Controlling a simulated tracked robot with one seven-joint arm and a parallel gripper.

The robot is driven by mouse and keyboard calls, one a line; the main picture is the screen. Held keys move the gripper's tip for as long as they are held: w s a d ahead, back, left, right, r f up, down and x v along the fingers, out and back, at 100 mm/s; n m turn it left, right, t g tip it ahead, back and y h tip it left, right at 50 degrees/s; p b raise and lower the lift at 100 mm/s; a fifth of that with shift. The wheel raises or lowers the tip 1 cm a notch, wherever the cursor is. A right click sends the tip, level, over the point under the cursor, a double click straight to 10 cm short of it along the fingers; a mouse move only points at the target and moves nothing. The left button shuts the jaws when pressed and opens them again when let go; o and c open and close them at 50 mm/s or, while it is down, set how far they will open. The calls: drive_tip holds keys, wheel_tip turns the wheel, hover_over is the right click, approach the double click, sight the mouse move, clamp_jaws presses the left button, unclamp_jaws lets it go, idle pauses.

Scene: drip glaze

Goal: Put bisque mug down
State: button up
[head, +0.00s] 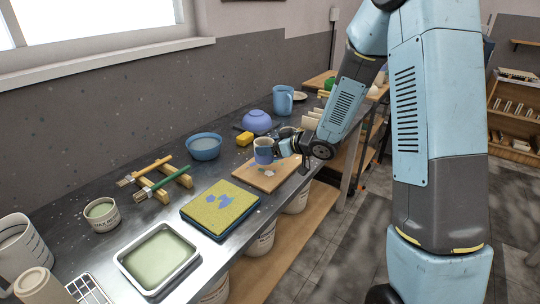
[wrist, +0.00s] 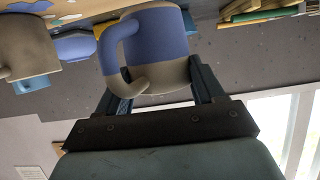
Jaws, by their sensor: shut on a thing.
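The mug (head: 263,152) is part blue and part bare grey-beige. It is over the wooden board (head: 262,182) with pale blue patches, near the board's far edge. It looks upright; I cannot tell whether its base touches the board. In the wrist view, which is upside down, the mug (wrist: 165,42) fills the space between my fingers, with its handle towards the camera. My gripper (head: 281,149) reaches in from the right and is shut on the mug. The wrist view also shows my gripper (wrist: 160,85) with a finger on each side of it.
Behind stand a purple bowl (head: 257,122), yellow sponge (head: 244,139), blue bowl (head: 204,146) and tall blue mug (head: 283,99). A greyish cup (wrist: 27,45) shows in the wrist view. A yellow-topped slab (head: 220,209) and glaze tray (head: 157,257) lie to the left.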

sight(263, 160)
drive_tip(key=shift+w+a+f, duration=0.1)
drive_tip(key=shift+w+f, duration=0.1)
drive_tip(key=shift+f, duration=1.7)
drive_tip(key=shift+f, duration=0.1)
drive_tip(key=o, duration=1.7)
drive_tip(key=shift+c, duration=0.2)
